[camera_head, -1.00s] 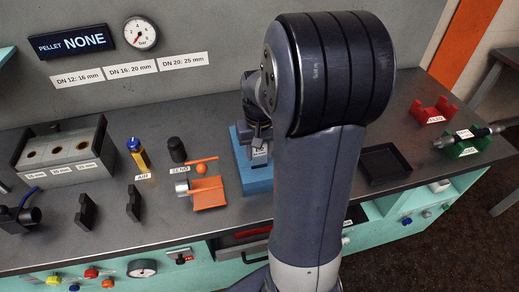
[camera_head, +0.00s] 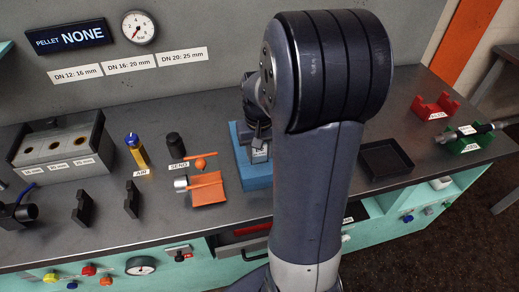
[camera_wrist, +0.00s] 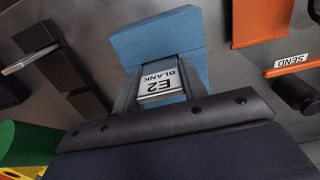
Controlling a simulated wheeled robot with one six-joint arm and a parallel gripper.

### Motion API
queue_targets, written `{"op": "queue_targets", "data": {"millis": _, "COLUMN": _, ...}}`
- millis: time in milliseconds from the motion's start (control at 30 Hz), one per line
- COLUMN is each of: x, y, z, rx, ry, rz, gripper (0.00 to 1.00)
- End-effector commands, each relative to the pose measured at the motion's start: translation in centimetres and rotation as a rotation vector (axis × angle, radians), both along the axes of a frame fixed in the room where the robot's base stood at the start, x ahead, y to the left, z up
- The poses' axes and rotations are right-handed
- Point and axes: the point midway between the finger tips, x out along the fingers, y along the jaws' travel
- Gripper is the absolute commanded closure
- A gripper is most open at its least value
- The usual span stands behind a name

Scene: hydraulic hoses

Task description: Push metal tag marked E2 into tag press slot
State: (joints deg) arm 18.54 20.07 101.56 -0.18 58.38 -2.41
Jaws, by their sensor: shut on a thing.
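The metal tag marked E2 BLANK (camera_wrist: 162,82) has a white face with dark lettering and sits between the two fingers of my gripper (camera_wrist: 160,75) in the wrist view. The gripper is shut on it. The tag's far end meets the blue tag press (camera_wrist: 150,38), at what looks like its slot. How deep it sits I cannot tell. In the head view the press (camera_head: 242,158) is partly hidden by my arm, and the tag (camera_head: 260,154) shows small beside my gripper (camera_head: 258,138).
A black tray (camera_head: 385,160) and red (camera_head: 432,107) and green (camera_head: 465,143) cradles stand to the right. An orange holder (camera_head: 208,189), a SEND knob (camera_head: 175,145) and a yellow AIR valve (camera_head: 137,150) stand left of the press. The pellet display (camera_head: 68,38) reads NONE.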

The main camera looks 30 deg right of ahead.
Motion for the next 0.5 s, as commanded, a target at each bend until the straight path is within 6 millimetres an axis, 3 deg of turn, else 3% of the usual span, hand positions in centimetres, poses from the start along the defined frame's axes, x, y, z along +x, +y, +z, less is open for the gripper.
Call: {"op": "queue_targets", "data": {"millis": 500, "x": 0.0, "y": 0.0, "z": -1.4, "rx": 0.000, "ry": 0.000, "rz": 0.000, "gripper": 0.82}}
